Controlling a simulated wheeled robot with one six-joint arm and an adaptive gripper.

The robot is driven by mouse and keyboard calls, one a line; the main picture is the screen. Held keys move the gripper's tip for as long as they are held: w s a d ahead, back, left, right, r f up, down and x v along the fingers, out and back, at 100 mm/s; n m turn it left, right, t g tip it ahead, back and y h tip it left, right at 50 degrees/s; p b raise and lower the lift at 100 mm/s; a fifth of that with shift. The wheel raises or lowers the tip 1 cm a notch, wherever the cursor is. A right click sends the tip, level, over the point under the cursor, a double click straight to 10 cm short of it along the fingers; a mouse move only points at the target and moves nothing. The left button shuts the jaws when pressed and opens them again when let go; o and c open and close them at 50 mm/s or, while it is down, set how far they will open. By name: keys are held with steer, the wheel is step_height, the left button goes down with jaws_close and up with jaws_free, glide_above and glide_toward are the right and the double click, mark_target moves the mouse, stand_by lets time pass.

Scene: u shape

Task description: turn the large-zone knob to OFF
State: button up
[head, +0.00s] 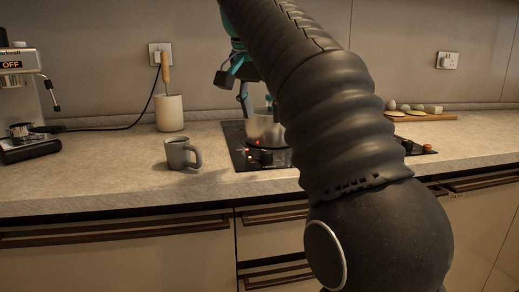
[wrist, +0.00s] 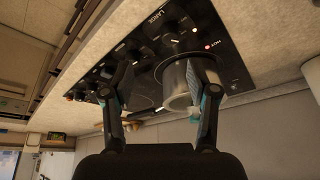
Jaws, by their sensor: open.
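The black cooktop (wrist: 233,72) carries a printed LARGE label near its edge in the wrist view. A dark knob (wrist: 170,28) beside that label appears to be the large-zone knob; its setting is too dim to read. In the head view a dark knob (head: 264,157) stands at the cooktop's front left, near lit red lights. My gripper (head: 245,92) is open above the cooktop's left part, near the metal pot (head: 263,131). In the wrist view my gripper's fingers (wrist: 160,88) are apart, with the pot (wrist: 177,88) showing between and beyond them. The knob is clear of the fingers.
A grey mug (head: 180,154) stands on the counter left of the cooktop. A utensil crock (head: 169,113) and a coffee machine (head: 20,95) are farther left. A wooden board (head: 425,117) with food lies at the right. My arm hides the cooktop's middle.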

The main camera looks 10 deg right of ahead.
mark_target(267, 151)
steer(key=shift+w+a+r+m, duration=0.35)
steer(key=shift+w+r+m, duration=0.05)
steer(key=shift+w+m, duration=0.1)
steer(key=shift+w+a+r+m, duration=0.3)
steer(key=shift+w+r+m, duration=0.1)
steer(key=shift+w, duration=0.1)
steer(key=x, duration=1.3)
steer(key=shift+s+d+f, duration=0.15)
steer(key=shift+d+f, duration=0.1)
steer(key=shift+f, duration=0.15)
jaws_close()
steer(key=shift+n, duration=0.3)
steer(key=n+y, duration=0.1)
steer(key=n, duration=0.1)
steer(key=n+y, duration=0.1)
steer(key=n, duration=0.2)
steer(key=shift+d+t, duration=0.15)
steer(key=shift+t, duration=0.25)
steer(key=n+y, duration=0.1)
steer(key=n, duration=0.2)
steer(key=n+y, duration=0.1)
steer(key=n, duration=0.2)
steer(key=shift+d, duration=0.1)
